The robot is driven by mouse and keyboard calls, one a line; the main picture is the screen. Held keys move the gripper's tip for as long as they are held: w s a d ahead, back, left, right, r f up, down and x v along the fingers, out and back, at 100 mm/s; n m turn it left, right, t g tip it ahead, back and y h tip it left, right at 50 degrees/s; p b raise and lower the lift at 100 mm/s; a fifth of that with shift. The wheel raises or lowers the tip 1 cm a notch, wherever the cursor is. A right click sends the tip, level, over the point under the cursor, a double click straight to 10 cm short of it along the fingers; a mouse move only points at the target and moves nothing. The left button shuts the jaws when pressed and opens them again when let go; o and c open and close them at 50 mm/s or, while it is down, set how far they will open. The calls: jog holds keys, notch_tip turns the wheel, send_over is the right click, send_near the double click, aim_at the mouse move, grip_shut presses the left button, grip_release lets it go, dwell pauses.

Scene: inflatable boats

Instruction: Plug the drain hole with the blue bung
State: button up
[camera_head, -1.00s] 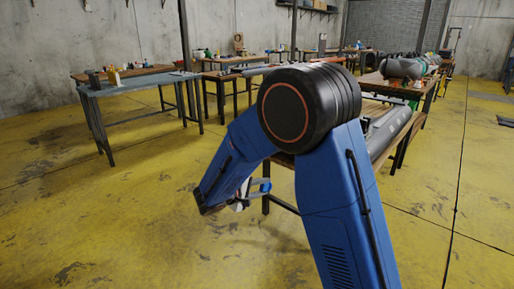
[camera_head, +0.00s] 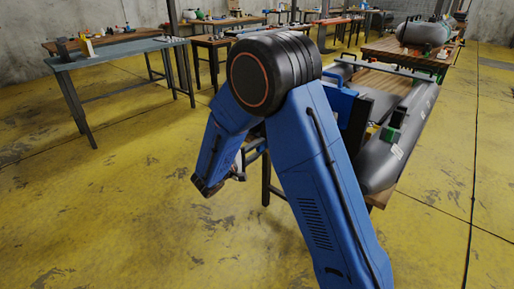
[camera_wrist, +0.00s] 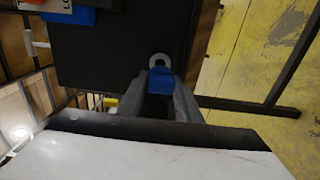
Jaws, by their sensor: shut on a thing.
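In the wrist view my gripper (camera_wrist: 163,98) is shut on the blue bung (camera_wrist: 161,82), which sits between the fingertips. A grey ring with a dark middle, looking like the drain hole fitting (camera_wrist: 159,56), shows just beyond the bung on a dark board (camera_wrist: 110,50). The bung overlaps the ring's lower edge in this view; I cannot tell whether they touch. In the head view the grey inflatable boat (camera_head: 408,132) lies on a wooden table, partly behind my arm. My fingers and the bung cannot be made out there.
A blue part (camera_wrist: 72,16) and a white handle (camera_wrist: 30,42) show near the board's upper left in the wrist view. A steel-topped table (camera_head: 110,55) stands at the left, and another grey boat (camera_head: 425,32) lies behind. The yellow floor at the left is open.

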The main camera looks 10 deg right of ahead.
jog(key=shift+x, duration=2.85)
jog(key=shift+x, duration=1.05)
jog(key=o, duration=1.1)
jog(key=shift+a, duration=0.1)
jog(key=v, duration=1.6)
jog(key=s+d+r+m+g+y, duration=0.25)
jog(key=s+d+g, duration=0.25)
jog(key=s+d, duration=0.45)
jog(key=s+d+r+m+g+y, duration=0.25)
jog(key=s+d+g, duration=0.25)
jog(key=s+d, duration=0.45)
jog(key=s+r+t+y, duration=0.1)
jog(key=s+y, duration=0.2)
jog(key=s, duration=0.2)
jog(key=s+a+r+m+t+y, duration=0.1)
jog(key=s+y, duration=0.2)
jog(key=s, duration=0.3)
jog(key=s+a+r+m+t+y, duration=0.1)
jog(key=s+t+y, duration=0.1)
jog(key=s, duration=0.4)
jog(key=shift+s+a+r+y, duration=0.15)
jog(key=shift+s+r+y, duration=0.15)
jog(key=shift+y, duration=0.5)
